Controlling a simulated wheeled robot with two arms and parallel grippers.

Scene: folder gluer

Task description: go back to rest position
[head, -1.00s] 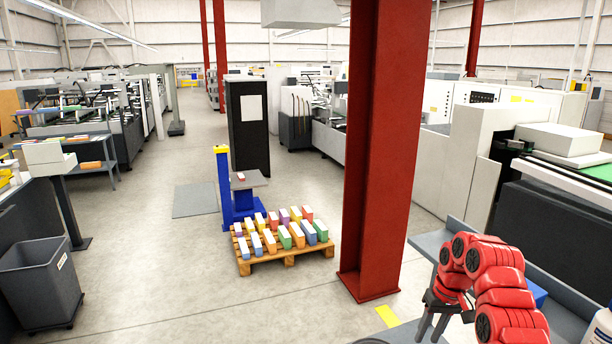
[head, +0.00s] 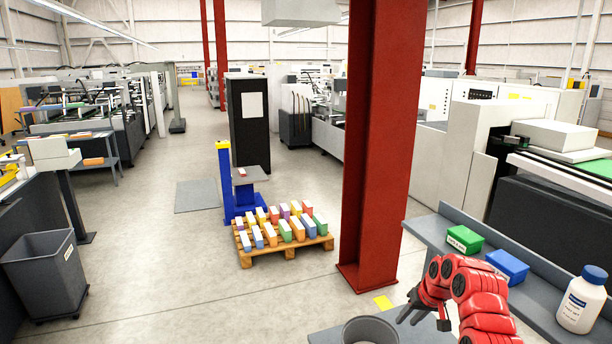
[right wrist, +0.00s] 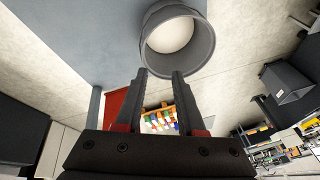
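My right arm (head: 462,290) is red and comes in at the lower right of the head view. Its gripper (head: 424,318) points down beside a round grey container (head: 371,331) at the bottom edge. In the right wrist view the two dark fingers (right wrist: 159,76) stand apart with nothing between them. The grey container (right wrist: 146,48) shows just beyond the fingertips there, with a pale inside. It looks apart from the fingers. My left gripper is in neither view.
A grey bench (head: 432,232) at right holds a green box (head: 464,239), a blue box (head: 508,265) and a white bottle (head: 581,302). A red pillar (head: 382,140) stands ahead. A pallet (head: 287,254) of coloured boxes and a grey bin (head: 45,274) stand left, with clear floor between.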

